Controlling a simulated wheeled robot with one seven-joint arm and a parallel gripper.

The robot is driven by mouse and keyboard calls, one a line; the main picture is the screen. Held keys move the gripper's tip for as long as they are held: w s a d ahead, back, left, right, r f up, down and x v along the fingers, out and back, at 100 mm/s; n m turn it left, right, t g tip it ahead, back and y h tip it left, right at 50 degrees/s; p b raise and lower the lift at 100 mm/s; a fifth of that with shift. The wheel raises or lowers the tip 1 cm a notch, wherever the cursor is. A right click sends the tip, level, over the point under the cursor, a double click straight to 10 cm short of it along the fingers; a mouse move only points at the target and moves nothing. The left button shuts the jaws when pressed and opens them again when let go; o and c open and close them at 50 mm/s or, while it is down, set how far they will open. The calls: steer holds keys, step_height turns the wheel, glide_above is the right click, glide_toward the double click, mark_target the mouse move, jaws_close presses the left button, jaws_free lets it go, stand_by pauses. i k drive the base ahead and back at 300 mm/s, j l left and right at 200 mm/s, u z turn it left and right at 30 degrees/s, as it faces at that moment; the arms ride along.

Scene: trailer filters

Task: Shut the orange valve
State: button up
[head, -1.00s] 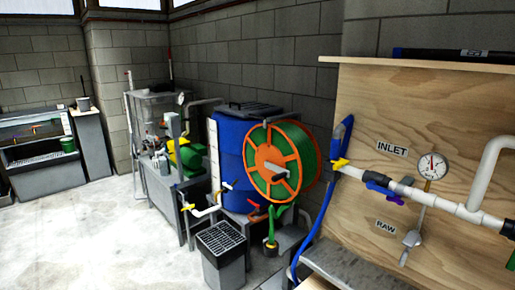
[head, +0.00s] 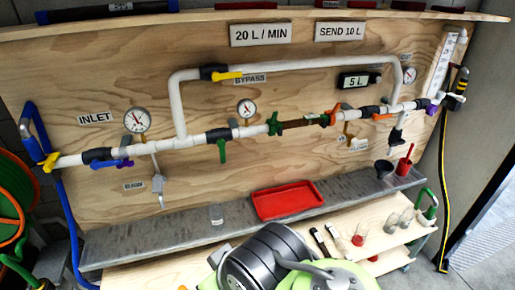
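The orange valve handle (head: 383,117) is on the white pipe at the right part of the wooden panel in the head view. It lies roughly along the pipe, beside a dark valve body (head: 370,111). My gripper is not in view. Only grey and lime-green parts that look like my arm show at the bottom middle, well below the valve and apart from it.
A grey ledge holds a red tray (head: 287,201), a red funnel (head: 404,166) and a dark funnel (head: 384,169). Glassware stands below.

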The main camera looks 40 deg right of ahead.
mark_target(384, 117)
steer(key=z, duration=0.85)
steer(key=l+z, duration=0.1)
steer(key=z, duration=0.3)
steer(key=i+l+z, duration=0.1)
steer(key=z, duration=0.25)
steer(key=i+z, duration=0.1)
steer(key=z, duration=0.3)
steer(key=l+z, duration=0.15)
steer(key=z, duration=0.2)
steer(key=i+j, duration=0.05)
